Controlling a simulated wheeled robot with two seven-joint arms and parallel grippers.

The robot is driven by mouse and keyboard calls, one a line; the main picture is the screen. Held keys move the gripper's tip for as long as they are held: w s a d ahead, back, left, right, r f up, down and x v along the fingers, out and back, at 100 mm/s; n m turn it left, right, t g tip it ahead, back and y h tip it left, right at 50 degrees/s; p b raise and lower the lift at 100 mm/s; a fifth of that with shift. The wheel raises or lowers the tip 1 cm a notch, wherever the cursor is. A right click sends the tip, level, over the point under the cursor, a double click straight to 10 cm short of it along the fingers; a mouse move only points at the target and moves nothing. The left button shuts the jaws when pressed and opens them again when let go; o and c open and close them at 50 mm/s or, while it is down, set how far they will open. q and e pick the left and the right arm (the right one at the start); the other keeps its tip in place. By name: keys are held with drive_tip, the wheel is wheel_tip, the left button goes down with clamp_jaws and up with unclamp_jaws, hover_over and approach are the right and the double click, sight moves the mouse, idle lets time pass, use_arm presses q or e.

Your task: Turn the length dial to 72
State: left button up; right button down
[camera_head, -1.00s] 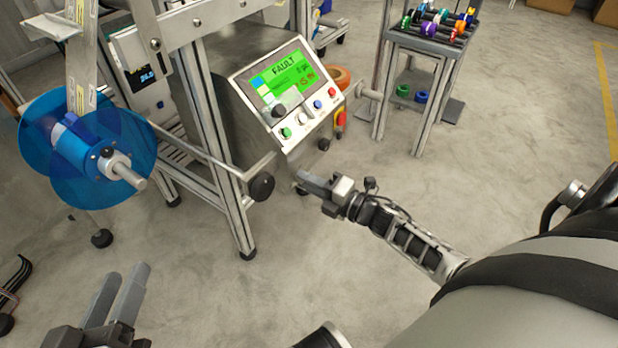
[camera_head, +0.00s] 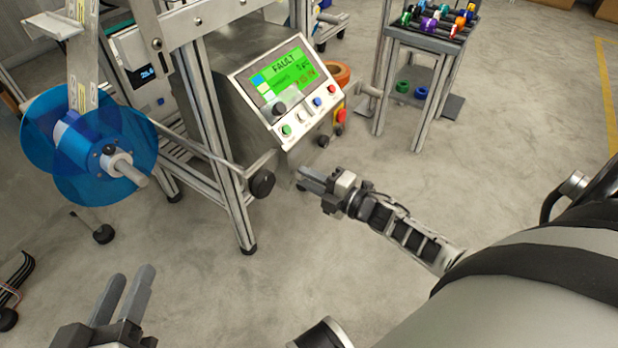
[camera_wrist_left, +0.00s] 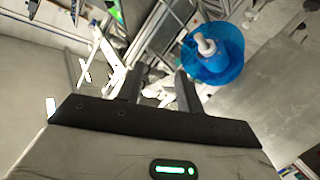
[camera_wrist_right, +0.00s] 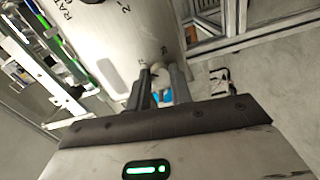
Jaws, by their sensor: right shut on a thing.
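My right gripper (camera_head: 312,180) is at the lower front of the grey machine, below its sloped control panel (camera_head: 290,90). In the right wrist view its fingers (camera_wrist_right: 160,88) are closed around a small pale round piece (camera_wrist_right: 158,71), probably the length dial's knob. It sits at the edge of a grey plate (camera_wrist_right: 115,40) with partly cut-off lettering. I cannot read a dial scale or its setting. The panel's screen (camera_head: 283,73) is green and reads FAULT. My left gripper (camera_head: 122,296) is open and empty at the lower left, away from the machine; its fingers (camera_wrist_left: 158,88) stand apart.
A blue film reel (camera_head: 85,150) on a spindle stands at the left. A black-knobbed handle (camera_head: 262,184) and frame leg (camera_head: 235,200) are left of my right gripper. A rack with coloured spools (camera_head: 435,30) is behind. The floor at right centre is clear.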

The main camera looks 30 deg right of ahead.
drive_tip(key=c, duration=1.4)
unclamp_jaws()
use_arm(q)
drive_tip(key=shift+r, duration=0.15)
use_arm(e)
drive_tip(key=shift+o, duration=0.7)
use_arm(q)
drive_tip(key=shift+s+a+f+m+g+y+p, duration=0.2)
drive_tip(key=shift+a+f+m+g+y+p, duration=0.3)
drive_tip(key=shift+p, duration=1.1)
use_arm(e)
drive_tip(key=v, duration=1.6)
